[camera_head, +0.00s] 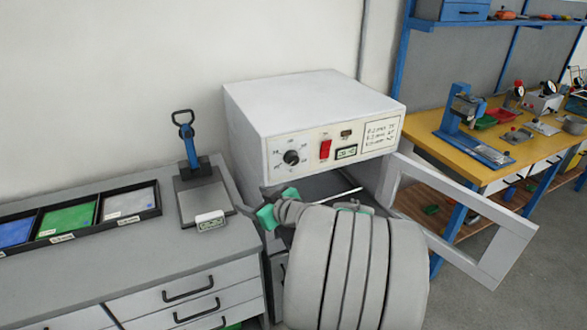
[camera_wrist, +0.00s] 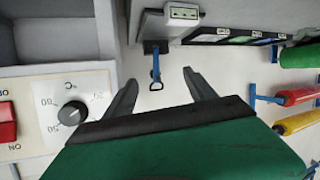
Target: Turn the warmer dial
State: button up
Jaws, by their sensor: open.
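In the wrist view the dial (camera_wrist: 75,112) is at the left, outside the jaws. My gripper (camera_wrist: 160,78) is open, with two dark fingers apart and nothing between them. In the head view my green and grey wrist is just below the dial, in front of the warmer; the fingers are hard to make out there. The dial is not touched in the wrist view.
A red switch (camera_head: 325,150) and a small display (camera_head: 346,152) are right of the dial. The warmer door (camera_head: 465,225) hangs open to the right.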

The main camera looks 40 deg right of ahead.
aim_at(294, 162)
jog(key=s+d+r+m+t+h, duration=0.2)
jog(key=s+d+h, duration=0.1)
jog(key=d, duration=0.4)
jog(key=s+d+r+m+t+h, duration=0.1)
jog(key=s+d+t+h, duration=0.15)
jog(key=d, duration=0.35)
jog(key=shift+g, duration=0.45)
jog(key=x, duration=0.2)
jog(key=p+x, duration=0.1)
jog(key=x, duration=0.2)
jog(key=p+x, duration=0.1)
jog(key=x, duration=0.1)
jog(key=shift+w+d+r, duration=0.25)
jog(key=shift+r, duration=0.05)
jog(key=shift+c, duration=0.6)
jog(key=c, duration=1.3)
